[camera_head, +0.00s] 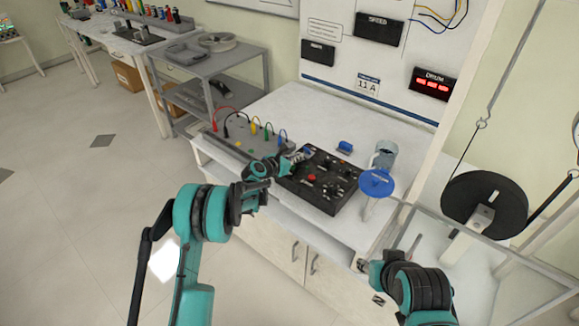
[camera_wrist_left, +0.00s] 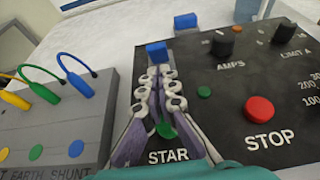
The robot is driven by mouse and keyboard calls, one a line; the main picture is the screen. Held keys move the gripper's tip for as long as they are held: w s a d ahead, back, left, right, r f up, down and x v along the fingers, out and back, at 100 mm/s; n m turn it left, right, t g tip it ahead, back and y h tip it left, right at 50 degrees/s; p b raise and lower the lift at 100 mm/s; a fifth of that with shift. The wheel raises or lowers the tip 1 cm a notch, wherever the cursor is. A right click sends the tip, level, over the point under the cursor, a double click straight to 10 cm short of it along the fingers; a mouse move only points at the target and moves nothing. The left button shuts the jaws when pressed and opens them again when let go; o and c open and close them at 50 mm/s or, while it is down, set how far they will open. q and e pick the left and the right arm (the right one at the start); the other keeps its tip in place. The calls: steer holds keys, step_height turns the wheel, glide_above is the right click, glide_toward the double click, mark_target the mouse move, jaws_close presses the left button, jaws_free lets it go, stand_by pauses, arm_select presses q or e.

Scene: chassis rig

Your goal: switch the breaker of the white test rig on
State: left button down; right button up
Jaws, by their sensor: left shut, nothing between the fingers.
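The black control box (camera_head: 335,200) lies on the white bench. It also shows in the left wrist view (camera_wrist_left: 205,80), with a red STOP button (camera_wrist_left: 261,109), black knobs and a green button at the partly covered START label. A blue block-like part (camera_wrist_left: 157,52), possibly the breaker lever, stands at the box's far left corner. My left gripper (camera_head: 301,156) is over the box's left side; its closed, empty fingers (camera_wrist_left: 155,78) point at the blue part, just short of it in the picture. Contact cannot be told. My right gripper (camera_head: 364,266) is low at the bench's front, its jaws unclear.
A grey terminal box (camera_head: 243,138) with coloured leads stands left of the control box. A blue-topped stand (camera_head: 376,183) and a metal mug (camera_head: 385,152) are to its right. A small blue block (camera_head: 345,147) lies behind.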

arm_select(q)
steer(key=shift+w+d+r, duration=0.4)
steer(key=shift+w+d, duration=0.05)
steer(key=shift+w, duration=0.2)
steer(key=shift+d+r+g, duration=0.1)
steer(key=shift+r+g, duration=0.1)
steer(key=shift+g, duration=0.1)
